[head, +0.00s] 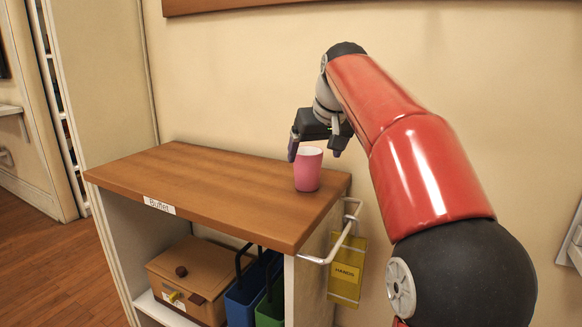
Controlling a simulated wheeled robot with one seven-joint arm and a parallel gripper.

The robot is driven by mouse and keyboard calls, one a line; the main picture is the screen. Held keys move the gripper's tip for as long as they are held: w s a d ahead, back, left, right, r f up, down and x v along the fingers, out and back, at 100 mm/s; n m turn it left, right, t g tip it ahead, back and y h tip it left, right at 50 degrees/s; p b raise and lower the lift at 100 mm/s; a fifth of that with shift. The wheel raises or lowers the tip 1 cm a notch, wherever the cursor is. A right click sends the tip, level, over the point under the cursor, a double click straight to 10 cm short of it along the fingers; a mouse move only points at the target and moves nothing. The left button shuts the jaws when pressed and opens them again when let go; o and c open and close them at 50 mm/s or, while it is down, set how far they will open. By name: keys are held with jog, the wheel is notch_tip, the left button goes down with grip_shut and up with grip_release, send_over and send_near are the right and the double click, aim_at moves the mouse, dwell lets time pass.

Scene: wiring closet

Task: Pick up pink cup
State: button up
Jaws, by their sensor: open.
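The pink cup (307,170) stands upright on the wooden top of the cabinet (215,185), near its right end. My gripper (316,151) is just behind and above the cup, pointing down. Its fingers are apart, one at the cup's upper left and one beyond its upper right. The cup hides part of the space between the fingers. I cannot tell whether a finger touches the cup.
The rest of the cabinet top is clear. A label reading "Buffet" (159,206) is on its front edge. Below are a cardboard box (190,272) and blue and green bins (243,297). A rail (345,235) with a yellow sign (347,272) sticks out at the right. A wall stands behind.

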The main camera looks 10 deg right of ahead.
aim_at(307, 165)
jog(key=x, duration=0.2)
jog(key=w+x, duration=0.1)
jog(key=x, duration=0.2)
jog(key=r+b+x, duration=0.1)
jog(key=x, duration=0.2)
jog(key=shift+w+a+f, duration=0.1)
jog(key=shift+w, duration=0.25)
jog(key=c, duration=1)
jog(key=shift+c, duration=0.2)
